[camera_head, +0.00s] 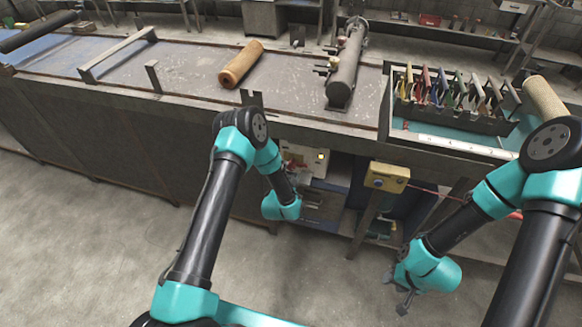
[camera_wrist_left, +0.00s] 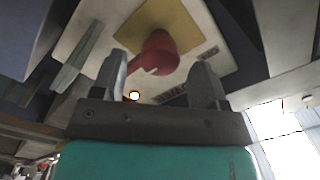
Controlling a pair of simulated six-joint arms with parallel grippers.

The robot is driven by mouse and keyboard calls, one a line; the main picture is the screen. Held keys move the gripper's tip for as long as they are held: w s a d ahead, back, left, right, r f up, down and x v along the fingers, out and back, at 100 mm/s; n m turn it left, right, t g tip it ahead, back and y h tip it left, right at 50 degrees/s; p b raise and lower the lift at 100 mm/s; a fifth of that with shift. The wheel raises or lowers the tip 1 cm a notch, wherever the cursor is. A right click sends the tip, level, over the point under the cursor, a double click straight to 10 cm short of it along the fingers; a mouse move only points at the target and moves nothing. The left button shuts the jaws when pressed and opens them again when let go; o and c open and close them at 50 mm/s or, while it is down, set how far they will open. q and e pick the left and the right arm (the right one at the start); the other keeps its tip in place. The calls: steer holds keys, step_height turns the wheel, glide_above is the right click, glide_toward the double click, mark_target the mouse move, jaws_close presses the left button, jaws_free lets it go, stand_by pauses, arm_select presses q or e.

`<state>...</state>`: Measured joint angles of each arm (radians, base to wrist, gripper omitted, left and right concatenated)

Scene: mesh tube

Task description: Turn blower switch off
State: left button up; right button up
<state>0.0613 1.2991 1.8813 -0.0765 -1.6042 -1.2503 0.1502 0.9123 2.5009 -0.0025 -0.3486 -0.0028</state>
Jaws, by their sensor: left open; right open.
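A red rotary knob (camera_wrist_left: 153,55) with a white pointer mark sits on a yellow plate (camera_wrist_left: 190,28) of a pale panel in the left wrist view. A lit round lamp (camera_wrist_left: 134,95) is beside it. My right gripper (camera_head: 397,290) is open and empty, low at the right.
A yellow box (camera_head: 387,178) is mounted at the bench front, right of the panel. The floor in front (camera_head: 330,270) is clear.

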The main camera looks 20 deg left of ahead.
arm_select(q)
steer(key=shift+w, duration=1.5)
steer(key=c, duration=0.9)
